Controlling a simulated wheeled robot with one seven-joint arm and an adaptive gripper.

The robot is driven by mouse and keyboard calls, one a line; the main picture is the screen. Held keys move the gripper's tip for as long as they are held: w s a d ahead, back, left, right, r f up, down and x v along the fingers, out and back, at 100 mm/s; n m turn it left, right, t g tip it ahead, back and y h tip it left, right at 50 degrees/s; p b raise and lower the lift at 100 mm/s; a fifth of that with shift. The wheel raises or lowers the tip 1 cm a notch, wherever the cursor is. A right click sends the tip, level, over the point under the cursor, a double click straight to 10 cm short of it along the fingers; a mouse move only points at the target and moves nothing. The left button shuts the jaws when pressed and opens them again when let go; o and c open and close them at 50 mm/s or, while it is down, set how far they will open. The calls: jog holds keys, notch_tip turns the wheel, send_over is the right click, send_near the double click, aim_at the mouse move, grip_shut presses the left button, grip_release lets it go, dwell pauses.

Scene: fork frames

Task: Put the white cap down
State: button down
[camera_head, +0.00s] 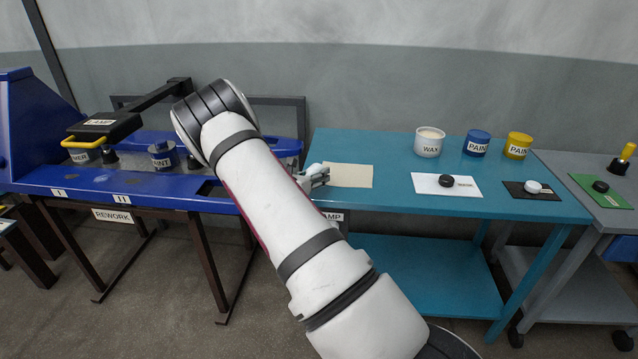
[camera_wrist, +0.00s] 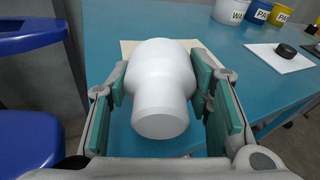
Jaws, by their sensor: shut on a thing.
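My gripper (camera_head: 318,174) is at the left end of the teal table (camera_head: 390,205), beside a beige sheet (camera_head: 350,176). In the wrist view my gripper (camera_wrist: 160,88) is shut on a white cap (camera_wrist: 162,85), a smooth rounded piece with a narrower end toward the camera. Its teal pads press on both sides. The beige sheet (camera_wrist: 128,46) shows behind the cap. I cannot tell whether the cap touches the table. In the head view the cap is not clearly visible. Another small white piece (camera_head: 533,187) lies on a black mat (camera_head: 515,190).
A white WAX pot (camera_head: 429,143), a blue PAINT pot (camera_head: 477,143) and a yellow PAINT pot (camera_head: 518,146) stand at the table's back. A black cap (camera_head: 446,180) lies on a white sheet (camera_head: 425,184). A blue REWORK bench (camera_head: 90,184) with a lamp (camera_head: 105,125) is left.

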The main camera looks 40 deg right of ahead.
aim_at(318, 191)
jog(key=shift+d, duration=0.25)
jog(key=shift+s+d+f, duration=0.1)
jog(key=shift+d+f, duration=0.1)
jog(key=shift+f, duration=0.7)
jog(key=shift+d+f, duration=0.2)
jog(key=shift+f, duration=0.7)
jog(key=shift+f, duration=0.15)
jog(key=c, duration=0.8)
grip_release()
